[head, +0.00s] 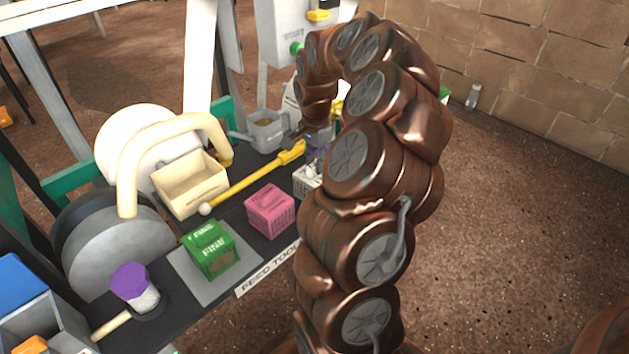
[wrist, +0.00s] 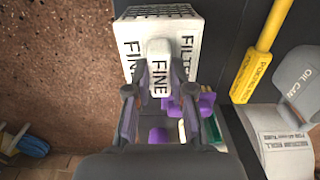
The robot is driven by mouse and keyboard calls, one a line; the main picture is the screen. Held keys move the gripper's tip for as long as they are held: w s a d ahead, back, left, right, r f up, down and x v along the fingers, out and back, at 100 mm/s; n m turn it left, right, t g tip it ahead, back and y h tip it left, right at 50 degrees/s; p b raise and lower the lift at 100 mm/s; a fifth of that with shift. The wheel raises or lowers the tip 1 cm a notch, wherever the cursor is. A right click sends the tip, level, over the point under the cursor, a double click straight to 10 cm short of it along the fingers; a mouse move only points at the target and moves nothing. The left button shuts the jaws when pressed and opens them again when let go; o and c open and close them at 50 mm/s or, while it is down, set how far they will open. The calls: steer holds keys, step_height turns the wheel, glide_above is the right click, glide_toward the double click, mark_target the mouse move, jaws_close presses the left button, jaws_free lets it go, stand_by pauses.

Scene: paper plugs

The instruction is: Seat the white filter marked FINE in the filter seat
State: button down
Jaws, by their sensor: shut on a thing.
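A white filter (wrist: 158,68) marked FINE is between the fingers of my gripper (wrist: 159,92) in the wrist view. My gripper is shut on it. The filter overlaps a white box (wrist: 133,42) with FINE and FILTER lettering; I cannot tell whether it is still inside or just above it. In the head view my gripper (head: 318,140) is over the far part of the dark bench, above the white box (head: 305,183), which is partly hidden by my arm. I cannot make out the filter seat in either view.
A yellow rod (head: 260,176) lies across the bench near a pink box (head: 270,210). A green box (head: 211,250) marked FINE sits on a grey mat (head: 192,282). Purple parts (wrist: 206,103) show below the fingers.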

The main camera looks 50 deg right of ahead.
steer(key=shift+r+p, duration=0.8)
steer(key=shift+r, duration=1.6)
